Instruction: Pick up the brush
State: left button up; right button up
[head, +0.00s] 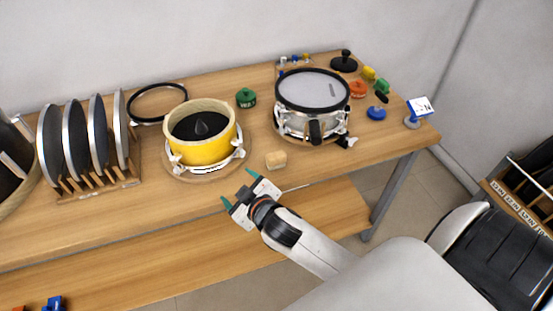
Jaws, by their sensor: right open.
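No object shows clearly as a brush. A small pale wooden block (276,160) lies near the table's front edge, between the two drums; I cannot tell whether it is the brush, and its underside is hidden. My right gripper (238,187) is open and empty, with green fingertips apart. It is by the table's front edge, to the left of and nearer than the block, and apart from it in the picture. My left gripper is not in view.
A yellow drum shell (207,151) and a white snare drum (312,91) stand on the wooden table (110,215). Round pads stand in a rack (128,178) at left. A black hoop (133,112) lies behind. Small coloured items, including a blue one (376,113), stand at right.

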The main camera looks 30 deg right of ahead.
jog(key=w+a+r+n+g+y, duration=0.1)
jog(key=w+a+r+n+y, duration=0.2)
jog(key=a+r+n+y, duration=0.55)
jog(key=w+a+r+n+g+y, duration=0.1)
jog(key=w+a+r+n+y, duration=0.1)
jog(key=a+r+n+y, duration=0.65)
jog(key=n+g+h+p, duration=0.2)
jog(key=n+g+h, duration=0.95)
jog(key=h, duration=0.55)
send_over(276, 154)
jog(key=shift+m, duration=0.25)
jog(key=f, duration=1.2)
jog(key=shift+w+d+f, duration=0.15)
jog(key=shift+d+f, duration=0.05)
jog(key=shift+f, duration=0.1)
jog(key=f, duration=0.3)
jog(key=f+p, duration=0.1)
jog(key=f, duration=0.1)
jog(key=shift+s+a, duration=0.2)
jog(key=shift+s, duration=0.1)
jog(key=shift+f, duration=0.25)
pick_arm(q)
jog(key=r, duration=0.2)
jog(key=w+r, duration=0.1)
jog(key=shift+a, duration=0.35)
pick_arm(e)
jog(key=c, duration=1.1)
